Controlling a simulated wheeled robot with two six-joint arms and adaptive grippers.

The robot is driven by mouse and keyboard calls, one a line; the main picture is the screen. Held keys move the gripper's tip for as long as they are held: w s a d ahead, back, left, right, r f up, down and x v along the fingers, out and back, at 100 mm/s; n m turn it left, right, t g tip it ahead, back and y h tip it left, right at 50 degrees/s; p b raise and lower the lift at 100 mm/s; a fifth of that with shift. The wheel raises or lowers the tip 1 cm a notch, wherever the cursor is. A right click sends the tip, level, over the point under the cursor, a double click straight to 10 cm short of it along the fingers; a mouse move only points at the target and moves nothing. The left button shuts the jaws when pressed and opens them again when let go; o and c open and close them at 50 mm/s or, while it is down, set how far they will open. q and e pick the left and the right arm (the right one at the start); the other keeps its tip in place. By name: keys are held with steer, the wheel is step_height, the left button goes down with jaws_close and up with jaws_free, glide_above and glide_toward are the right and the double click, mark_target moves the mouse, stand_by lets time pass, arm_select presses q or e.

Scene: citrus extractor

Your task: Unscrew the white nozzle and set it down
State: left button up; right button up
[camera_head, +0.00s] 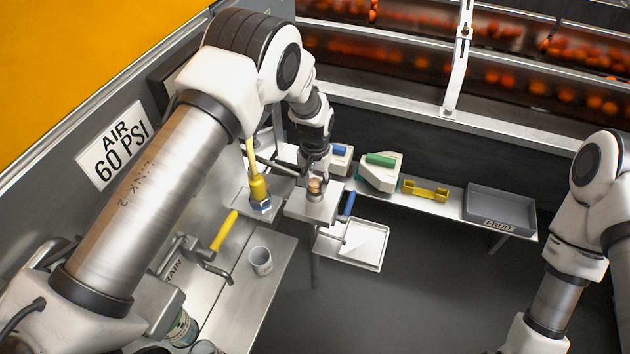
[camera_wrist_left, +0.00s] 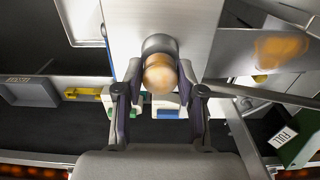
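My left gripper (camera_head: 316,180) reaches down over a small metal stand (camera_head: 312,208) in the middle of the head view. In the left wrist view its two fingers (camera_wrist_left: 160,88) stand apart, one on each side of a shiny, rounded tan piece (camera_wrist_left: 160,74). This piece sits on a grey round fitting (camera_wrist_left: 159,44) on the stand. Narrow gaps seem to show beside the piece, and I cannot tell that either finger touches it. No plainly white nozzle shows, and I cannot tell whether the tan piece is it. My right gripper is out of view.
A yellow-handled tool (camera_head: 258,187) stands left of the stand. A grey cup (camera_head: 261,261) is on the front-left bench. A white tray (camera_head: 364,246) lies low to the right. A back shelf holds a yellow piece (camera_head: 426,190) and a grey fruit bin (camera_head: 500,206).

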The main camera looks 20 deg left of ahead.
arm_select(q)
steer(key=shift+c, duration=0.7)
steer(key=n, duration=1.2)
steer(key=o, duration=0.6)
